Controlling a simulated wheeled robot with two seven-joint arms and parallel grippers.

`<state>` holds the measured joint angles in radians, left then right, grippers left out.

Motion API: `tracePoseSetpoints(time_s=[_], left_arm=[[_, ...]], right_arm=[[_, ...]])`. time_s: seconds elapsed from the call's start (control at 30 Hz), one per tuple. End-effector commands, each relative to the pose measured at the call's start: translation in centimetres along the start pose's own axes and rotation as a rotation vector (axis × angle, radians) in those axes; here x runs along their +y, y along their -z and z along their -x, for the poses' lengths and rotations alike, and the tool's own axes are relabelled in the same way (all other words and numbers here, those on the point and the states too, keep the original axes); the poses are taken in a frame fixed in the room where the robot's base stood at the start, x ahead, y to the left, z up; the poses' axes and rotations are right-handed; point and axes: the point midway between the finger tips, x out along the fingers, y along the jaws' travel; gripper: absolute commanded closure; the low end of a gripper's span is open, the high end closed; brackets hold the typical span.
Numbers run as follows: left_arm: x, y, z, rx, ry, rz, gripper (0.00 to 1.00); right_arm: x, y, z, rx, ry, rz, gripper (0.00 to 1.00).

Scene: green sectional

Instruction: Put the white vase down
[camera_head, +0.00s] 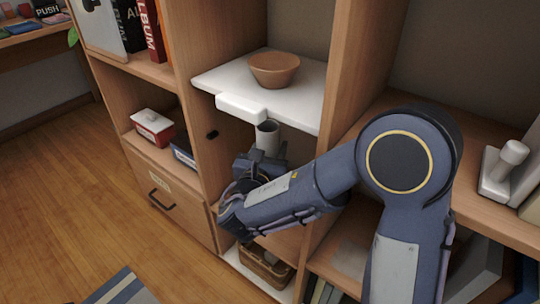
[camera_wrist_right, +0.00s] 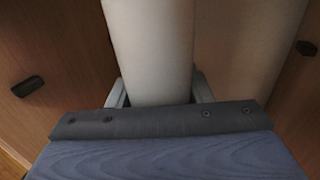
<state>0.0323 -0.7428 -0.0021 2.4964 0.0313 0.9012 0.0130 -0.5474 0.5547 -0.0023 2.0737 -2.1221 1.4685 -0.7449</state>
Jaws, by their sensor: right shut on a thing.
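The white vase (camera_head: 267,134) is a pale upright cylinder in the head view, inside a shelf compartment just below a white shelf board. My right gripper (camera_head: 262,160) is shut on the vase. In the right wrist view the vase (camera_wrist_right: 150,50) stands between the two fingers of the gripper (camera_wrist_right: 158,90). The lower part of the vase is hidden by the gripper and arm in the head view. I cannot tell whether its base touches a surface. My left gripper is not in view.
A brown bowl (camera_head: 274,72) sits on the white board (camera_head: 225,80) above the vase. Wooden dividers (camera_head: 345,80) flank the compartment. A red and white box (camera_head: 152,127) sits in the left compartment. A basket (camera_head: 262,268) is below.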

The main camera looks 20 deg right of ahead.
Motion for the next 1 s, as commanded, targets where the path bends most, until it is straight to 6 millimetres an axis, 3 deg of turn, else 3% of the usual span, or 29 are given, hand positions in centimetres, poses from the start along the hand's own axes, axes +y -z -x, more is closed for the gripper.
tracePoseSetpoints(time_s=[0.43,0.47,0.6,1.0], left_arm=[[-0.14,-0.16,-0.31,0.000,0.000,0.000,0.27],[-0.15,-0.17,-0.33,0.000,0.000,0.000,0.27],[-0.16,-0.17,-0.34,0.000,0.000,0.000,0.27],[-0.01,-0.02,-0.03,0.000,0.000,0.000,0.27]], right_arm=[[0.05,0.70,0.02,-0.006,0.000,-0.001,1.00],[0.01,0.87,0.02,-0.001,0.000,0.001,0.50],[0.00,0.86,0.02,-0.001,0.000,0.001,0.32],[0.06,0.41,0.66,0.000,-0.002,0.001,0.32]])
